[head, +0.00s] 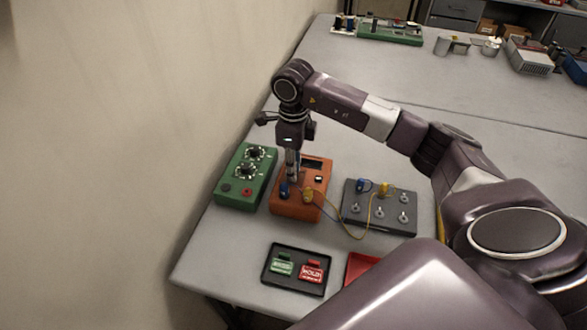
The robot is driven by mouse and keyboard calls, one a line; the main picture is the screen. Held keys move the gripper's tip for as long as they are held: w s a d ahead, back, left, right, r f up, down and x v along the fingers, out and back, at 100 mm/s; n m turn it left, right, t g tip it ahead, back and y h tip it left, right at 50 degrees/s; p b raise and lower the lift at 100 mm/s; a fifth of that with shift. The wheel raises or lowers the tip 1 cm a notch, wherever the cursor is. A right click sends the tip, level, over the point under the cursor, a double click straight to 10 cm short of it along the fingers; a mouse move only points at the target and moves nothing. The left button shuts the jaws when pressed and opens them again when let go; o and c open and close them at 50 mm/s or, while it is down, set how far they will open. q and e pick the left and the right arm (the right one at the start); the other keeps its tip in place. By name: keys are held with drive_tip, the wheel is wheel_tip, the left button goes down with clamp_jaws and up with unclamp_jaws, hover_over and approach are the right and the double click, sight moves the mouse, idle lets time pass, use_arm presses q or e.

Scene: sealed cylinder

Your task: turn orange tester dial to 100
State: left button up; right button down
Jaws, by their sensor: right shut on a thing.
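The orange tester (292,207) stands on the grey table between a green box and a dark grey box. It has a dark display strip (313,163) near its back edge, and a blue plug (284,190) and a yellow plug (308,194) at its front. My right gripper (292,178) points straight down over the left part of the tester's face, with its fingers closed at the dial. The fingers cover the dial, so its pointer and setting cannot be read. The display is too small to read. My left gripper is not in view.
The green box (233,191) with two black dials is close on the left. A yellow wire (341,228) runs to the dark grey box (371,216) on the right. A black tray (270,278) with green and red tags lies in front, beside a red tray (358,268).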

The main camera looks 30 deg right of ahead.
drive_tip(key=m+b, duration=0.1)
drive_tip(key=m, duration=0.2)
drive_tip(key=shift+b, duration=0.35)
drive_tip(key=m+b, duration=0.1)
drive_tip(key=m, duration=0.3)
drive_tip(key=m+b, duration=0.1)
drive_tip(key=m, duration=0.3)
drive_tip(key=shift+m, duration=0.3)
drive_tip(key=shift+r+m+b, duration=0.1)
drive_tip(key=shift+m+b, duration=0.4)
drive_tip(key=shift+m, duration=1.1)
drive_tip(key=shift+w, duration=0.1)
drive_tip(key=c, duration=1.7)
unclamp_jaws()
drive_tip(key=shift+a, duration=0.1)
drive_tip(key=shift+c, duration=0.2)
